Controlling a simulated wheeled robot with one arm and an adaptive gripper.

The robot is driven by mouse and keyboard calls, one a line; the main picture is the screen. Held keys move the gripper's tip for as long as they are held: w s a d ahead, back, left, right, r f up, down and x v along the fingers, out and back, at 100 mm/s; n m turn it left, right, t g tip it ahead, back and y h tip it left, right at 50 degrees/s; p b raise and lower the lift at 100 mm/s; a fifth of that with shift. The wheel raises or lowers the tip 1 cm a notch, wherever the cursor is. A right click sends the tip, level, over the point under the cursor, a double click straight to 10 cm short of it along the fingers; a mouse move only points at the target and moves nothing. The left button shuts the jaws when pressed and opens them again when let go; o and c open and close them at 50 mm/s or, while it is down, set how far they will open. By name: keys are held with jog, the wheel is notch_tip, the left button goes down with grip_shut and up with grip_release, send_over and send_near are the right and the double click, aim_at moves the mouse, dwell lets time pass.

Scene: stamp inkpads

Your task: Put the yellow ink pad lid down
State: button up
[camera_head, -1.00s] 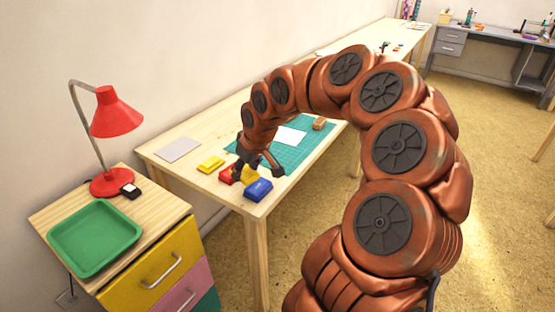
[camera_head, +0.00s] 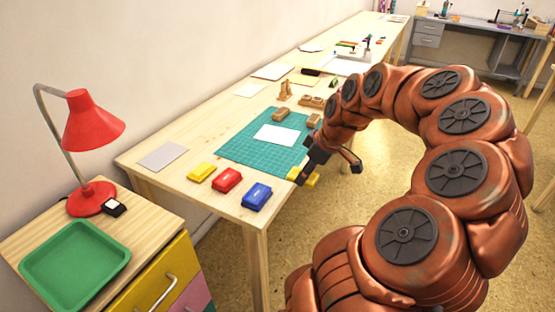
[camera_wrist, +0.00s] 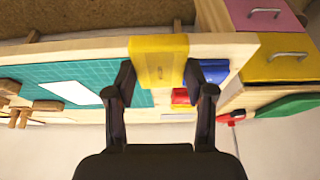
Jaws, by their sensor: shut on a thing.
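The yellow ink pad lid (camera_wrist: 158,62) is between the two fingers of my gripper (camera_wrist: 160,90) in the wrist view, and the fingers are shut on it. In the head view the lid (camera_head: 312,180) shows as yellow bits around my gripper (camera_head: 305,176), near the right edge of the table by the green mat. My arm hides part of it. A yellow ink pad (camera_head: 201,172) sits on the table at left, with a red ink pad (camera_head: 227,180) and a blue ink pad (camera_head: 256,195) beside it in a row.
The green cutting mat (camera_head: 240,152) with a white sheet (camera_head: 277,135) lies behind the pads. Wooden stamps (camera_head: 281,114) stand beyond it. A grey sheet (camera_head: 163,156) lies at left. A lower cabinet holds a green tray (camera_head: 75,262) and a red lamp (camera_head: 94,120). Bare wood lies between the grey sheet and pads.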

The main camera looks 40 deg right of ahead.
jog(key=p, duration=0.2)
send_over(278, 162)
jog(key=s, duration=0.2)
jog(key=shift+w+d+f, duration=0.15)
jog(key=shift+w+f, duration=0.1)
jog(key=shift+f, duration=0.45)
jog(key=shift+w+f, duration=0.1)
jog(key=shift+f, duration=1.7)
jog(key=shift+f, duration=0.1)
jog(key=o, duration=0.8)
jog(key=v, duration=1.2)
jog(key=shift+b, duration=0.35)
